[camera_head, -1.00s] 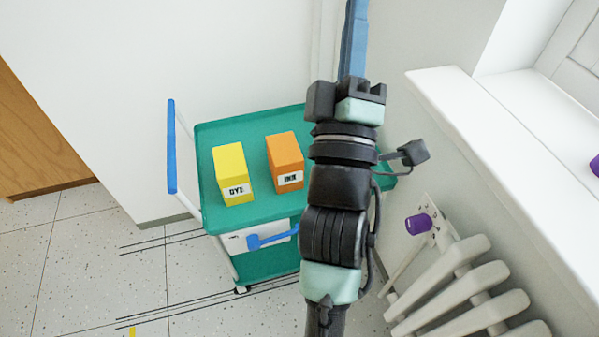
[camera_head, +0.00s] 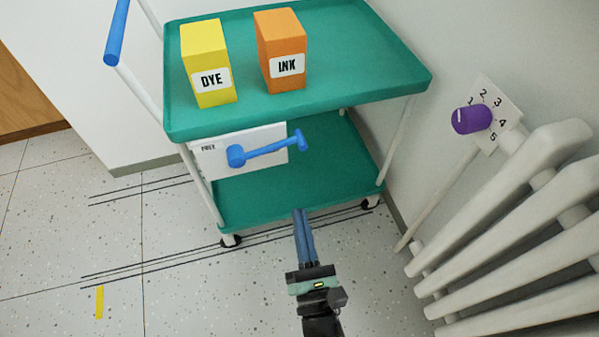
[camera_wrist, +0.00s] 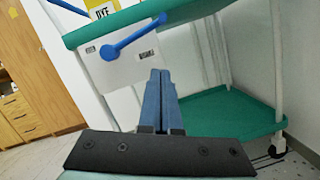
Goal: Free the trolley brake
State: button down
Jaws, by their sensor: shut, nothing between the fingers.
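The green two-shelf trolley (camera_head: 340,98) stands against the wall on small dark castors. A white plate (camera_head: 213,158) hangs under its top shelf at the front and carries a blue brake lever (camera_head: 268,149). The lever runs from a round hub at left to a knob at right, tilted slightly up. In the wrist view the lever (camera_wrist: 135,37) crosses the white plate (camera_wrist: 118,70), with small labels at both ends. My gripper (camera_head: 299,212) is shut and empty, below the lever and in front of the lower shelf, apart from the lever. The blue fingers also show in the wrist view (camera_wrist: 160,75).
A yellow DYE box (camera_head: 207,65) and an orange INK box (camera_head: 281,50) stand on the top shelf. A white radiator (camera_head: 510,220) with a purple dial (camera_head: 471,119) is at right. Dark lines and a yellow mark (camera_head: 99,302) are on the floor. Floor at left is clear.

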aim_at(266, 151)
jog(key=shift+f, duration=0.1)
jog(key=w+r, duration=0.6)
jog(key=w, duration=0.4)
jog(key=shift+a+b, duration=0.3)
dwell(0.4)
jog(key=shift+r+n, duration=0.3)
jog(key=shift+n, duration=0.2)
